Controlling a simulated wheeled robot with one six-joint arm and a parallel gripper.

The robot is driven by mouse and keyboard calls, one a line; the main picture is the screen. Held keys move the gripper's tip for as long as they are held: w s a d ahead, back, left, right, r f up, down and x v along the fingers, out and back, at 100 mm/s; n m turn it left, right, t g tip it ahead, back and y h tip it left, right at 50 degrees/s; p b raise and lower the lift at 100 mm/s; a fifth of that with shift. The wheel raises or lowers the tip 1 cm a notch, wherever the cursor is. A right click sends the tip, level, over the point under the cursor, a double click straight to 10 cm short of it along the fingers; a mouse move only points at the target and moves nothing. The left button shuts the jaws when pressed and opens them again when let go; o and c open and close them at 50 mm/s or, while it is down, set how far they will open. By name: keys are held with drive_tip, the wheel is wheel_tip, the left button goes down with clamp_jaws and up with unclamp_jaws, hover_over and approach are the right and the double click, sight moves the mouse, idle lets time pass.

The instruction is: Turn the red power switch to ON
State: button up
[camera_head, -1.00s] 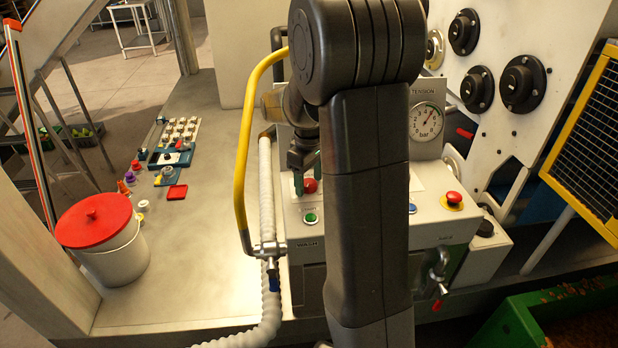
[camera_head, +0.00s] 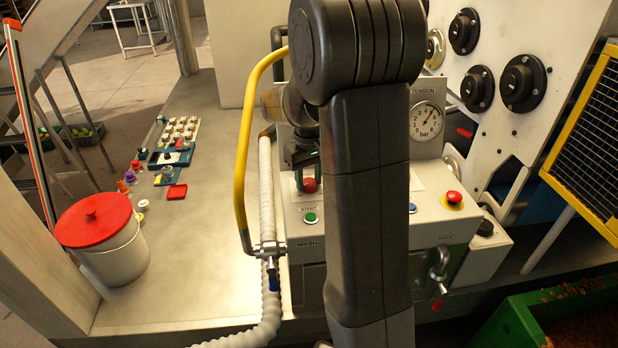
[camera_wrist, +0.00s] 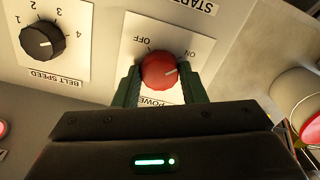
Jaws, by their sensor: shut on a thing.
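The red power switch (camera_wrist: 159,70) is a round red knob on a white label plate (camera_wrist: 138,36) in the wrist view. The word OFF is at its upper left and part of POWER shows below it, upside down. A pale pointer mark sits toward the knob's right side in the picture. My gripper (camera_wrist: 160,74) is shut on the knob, with one green finger on each side. In the head view the red knob (camera_head: 310,185) shows below my gripper (camera_head: 308,178), partly hidden by the fingers and my arm.
A black belt speed knob (camera_wrist: 43,41) is left of the switch in the wrist view. In the head view a green button (camera_head: 310,218) and red button (camera_head: 453,198) are on the same panel. A yellow rail (camera_head: 244,150) and pale hose (camera_head: 266,200) stand close to its left.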

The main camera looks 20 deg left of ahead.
sight(309, 181)
drive_tip(key=o, duration=1)
wheel_tip(309, 181, up, 14)
drive_tip(key=shift+f+b, duration=0.1)
drive_tip(key=shift+b, duration=0.55)
wheel_tip(309, 181, down, 13)
drive_tip(key=shift+f+p, duration=0.1)
drive_tip(key=shift+p, duration=0.6)
drive_tip(key=shift+f, duration=0.35)
drive_tip(key=shift+n, duration=0.5)
